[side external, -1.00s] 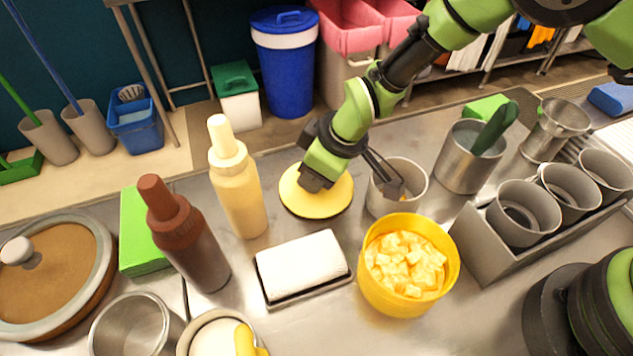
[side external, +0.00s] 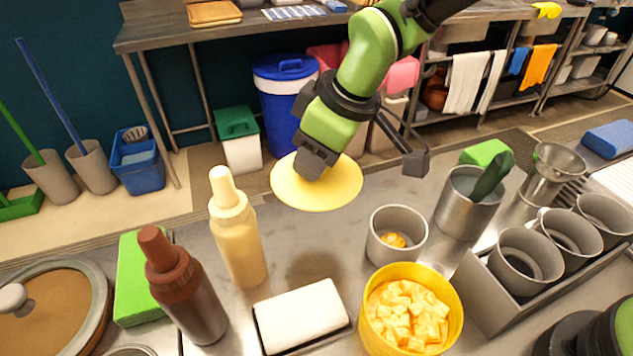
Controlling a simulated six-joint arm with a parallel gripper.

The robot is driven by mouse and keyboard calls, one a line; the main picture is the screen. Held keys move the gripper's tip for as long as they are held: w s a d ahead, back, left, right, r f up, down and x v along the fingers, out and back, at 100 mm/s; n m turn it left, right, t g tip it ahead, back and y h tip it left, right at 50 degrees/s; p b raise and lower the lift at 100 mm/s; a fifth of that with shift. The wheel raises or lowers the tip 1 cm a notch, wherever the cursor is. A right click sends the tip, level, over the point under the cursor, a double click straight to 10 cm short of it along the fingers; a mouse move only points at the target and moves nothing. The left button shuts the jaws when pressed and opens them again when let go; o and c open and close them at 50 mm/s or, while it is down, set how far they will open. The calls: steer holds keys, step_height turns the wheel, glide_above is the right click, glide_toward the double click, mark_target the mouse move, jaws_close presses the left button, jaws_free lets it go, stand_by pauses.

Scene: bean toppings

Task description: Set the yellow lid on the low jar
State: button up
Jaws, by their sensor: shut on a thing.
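The yellow lid (side external: 338,188) is a flat round disc, held up in the air above the back of the counter. My gripper (side external: 316,163) is shut on it from above; its fingertips and the grip point are partly hidden by the gripper body. A short, wide yellow tub (side external: 452,316) full of pale yellow cubes stands open at the front, right of and below the lid in the picture. A small grey metal cup (side external: 376,247) with a little orange food inside stands open behind the tub. I cannot tell for sure which container is the low jar.
A cream bottle (side external: 240,245) and a brown bottle (side external: 190,295) stand to the left. A white block on a dark tray (side external: 300,314) lies front centre. A tall metal container (side external: 465,212) with a green utensil and a rack of metal cups (side external: 490,290) are at right.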

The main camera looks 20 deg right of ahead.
step_height(320, 180, up, 5)
steer(key=shift+r, duration=0.1)
steer(key=s+d+n+g, duration=0.3)
steer(key=s+n, duration=0.6)
steer(key=s+d+n+g, duration=0.2)
steer(key=s+n+g, duration=0.2)
steer(key=s+n, duration=0.55)
step_height(320, 180, down, 9)
steer(key=shift+f+t, duration=0.2)
steer(key=shift+t, duration=0.1)
steer(key=shift+w+f+m, duration=0.1)
steer(key=shift+f+m, duration=0.1)
steer(key=shift+m, duration=0.05)
steer(key=shift+f, duration=0.55)
